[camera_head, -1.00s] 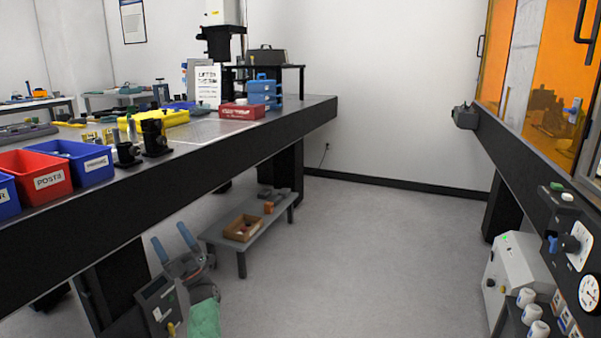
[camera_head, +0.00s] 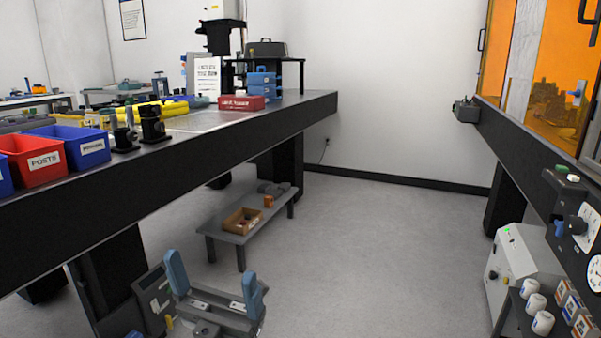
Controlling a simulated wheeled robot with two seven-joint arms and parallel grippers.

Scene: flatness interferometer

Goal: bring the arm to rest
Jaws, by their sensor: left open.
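My left gripper (camera_head: 212,268) is at the bottom of the head view, low in front of the long black-edged table. Its two blue-tipped fingers are spread wide, with nothing between them. It appears clear of the table and the low bench. The rest of my left arm is mostly out of view. My right gripper is not in view.
The long table (camera_head: 190,170) on the left carries a red bin (camera_head: 34,160), a blue bin (camera_head: 80,146) and a red box (camera_head: 241,103). A low grey bench (camera_head: 247,233) holds a small wooden tray (camera_head: 243,221). The floor between the tables is clear.

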